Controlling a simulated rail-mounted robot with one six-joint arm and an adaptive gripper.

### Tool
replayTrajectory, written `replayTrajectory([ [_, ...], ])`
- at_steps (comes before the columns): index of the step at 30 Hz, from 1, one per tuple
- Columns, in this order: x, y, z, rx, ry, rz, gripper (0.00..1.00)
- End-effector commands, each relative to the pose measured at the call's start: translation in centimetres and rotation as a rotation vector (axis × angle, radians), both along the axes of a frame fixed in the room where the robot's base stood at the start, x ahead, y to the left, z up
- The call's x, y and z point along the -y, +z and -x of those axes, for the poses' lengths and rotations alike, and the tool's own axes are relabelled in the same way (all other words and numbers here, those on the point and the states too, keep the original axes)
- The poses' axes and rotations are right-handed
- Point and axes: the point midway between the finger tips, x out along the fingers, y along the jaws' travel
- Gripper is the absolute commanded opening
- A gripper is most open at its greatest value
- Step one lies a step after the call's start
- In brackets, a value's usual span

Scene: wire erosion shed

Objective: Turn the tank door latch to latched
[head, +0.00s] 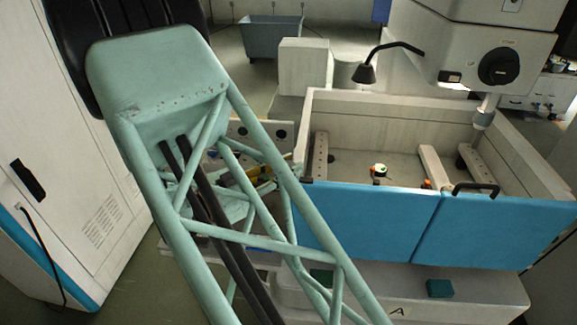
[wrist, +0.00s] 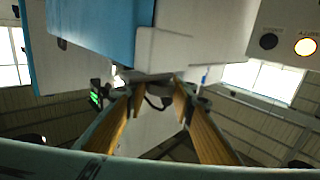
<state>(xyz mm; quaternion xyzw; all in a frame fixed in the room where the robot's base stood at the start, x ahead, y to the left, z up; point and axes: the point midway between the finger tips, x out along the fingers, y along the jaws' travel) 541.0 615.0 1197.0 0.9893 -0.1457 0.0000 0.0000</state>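The tank (head: 370,130) stands at the right in the head view, with two blue door panels (head: 370,222) on its front. A black bar handle (head: 475,187) sits on top of the right panel. A small dark part (head: 306,180) shows at the left panel's upper left corner; I cannot tell if it is the latch. My gripper (head: 262,178) is left of that corner, partly hidden behind my arm's lattice. In the wrist view my gripper (wrist: 159,88) has its two yellow-brown fingers apart. A dark curved shape (wrist: 157,101) shows between them, apparently ungripped. A blue panel (wrist: 100,25) is above.
A lamp on a bent arm (head: 365,73) and the machine head (head: 480,50) overhang the tank. Small coloured parts (head: 379,170) lie inside it. A green block (head: 440,288) sits on the ledge below. A white cabinet (head: 50,140) stands at left.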

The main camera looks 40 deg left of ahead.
Motion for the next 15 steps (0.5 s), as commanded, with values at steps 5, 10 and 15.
replayTrajectory([
  [5,0.01,0.01,0.01,0.000,0.000,0.000,0.12],
  [10,0.06,-0.01,0.02,0.000,0.008,0.000,0.12],
  [15,0.04,-0.05,0.02,0.000,0.037,0.001,0.12],
])
